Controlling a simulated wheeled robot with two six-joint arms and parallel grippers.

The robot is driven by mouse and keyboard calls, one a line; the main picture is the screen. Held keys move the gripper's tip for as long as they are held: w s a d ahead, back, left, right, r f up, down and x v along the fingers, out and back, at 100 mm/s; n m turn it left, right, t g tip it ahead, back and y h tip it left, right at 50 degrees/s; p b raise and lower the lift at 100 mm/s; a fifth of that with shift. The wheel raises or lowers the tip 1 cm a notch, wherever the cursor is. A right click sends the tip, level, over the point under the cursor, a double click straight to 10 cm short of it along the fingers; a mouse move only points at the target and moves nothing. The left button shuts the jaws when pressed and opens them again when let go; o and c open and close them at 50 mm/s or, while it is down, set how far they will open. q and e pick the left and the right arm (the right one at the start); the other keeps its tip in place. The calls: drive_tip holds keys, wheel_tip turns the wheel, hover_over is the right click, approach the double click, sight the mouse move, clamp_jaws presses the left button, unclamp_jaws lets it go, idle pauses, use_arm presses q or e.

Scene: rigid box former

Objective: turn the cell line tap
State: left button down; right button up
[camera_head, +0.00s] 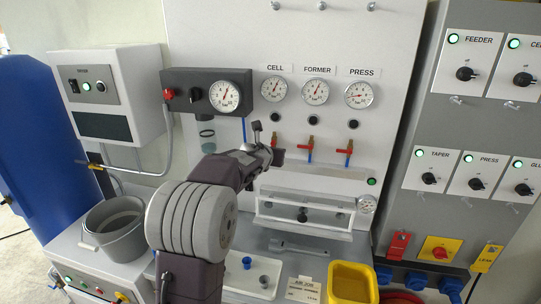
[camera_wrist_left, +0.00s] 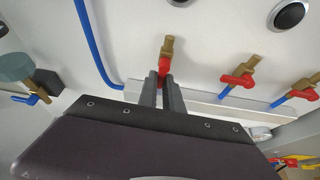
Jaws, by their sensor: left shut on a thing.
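The cell line tap (camera_head: 274,140) sits on the white panel under the CELL gauge (camera_head: 274,89). It has a brass body and a red handle. In the wrist view, the red handle (camera_wrist_left: 163,66) runs down from the brass body between the fingers. My left gripper (camera_wrist_left: 162,90) is shut on this handle. In the head view my left gripper (camera_head: 278,155) is at the tap, and the arm hides the pipe below it. My right gripper is not in view.
The former tap (camera_head: 309,147) and press tap (camera_head: 345,150) stand close to the right, with red handles and blue pipes. A dark box with a gauge (camera_head: 224,96) juts out to the upper left. A grey bucket (camera_head: 116,228) and yellow bin (camera_head: 351,284) stand lower down.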

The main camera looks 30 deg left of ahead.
use_arm(q)
drive_tip(key=shift+d+f+n+h, duration=0.1)
drive_tip(key=shift+f+n+h, duration=0.05)
drive_tip(key=shift+n+h, duration=0.15)
idle(0.5)
drive_tip(key=c, duration=1.5)
unclamp_jaws()
drive_tip(key=v, duration=0.9)
drive_tip(key=shift+p, duration=0.45)
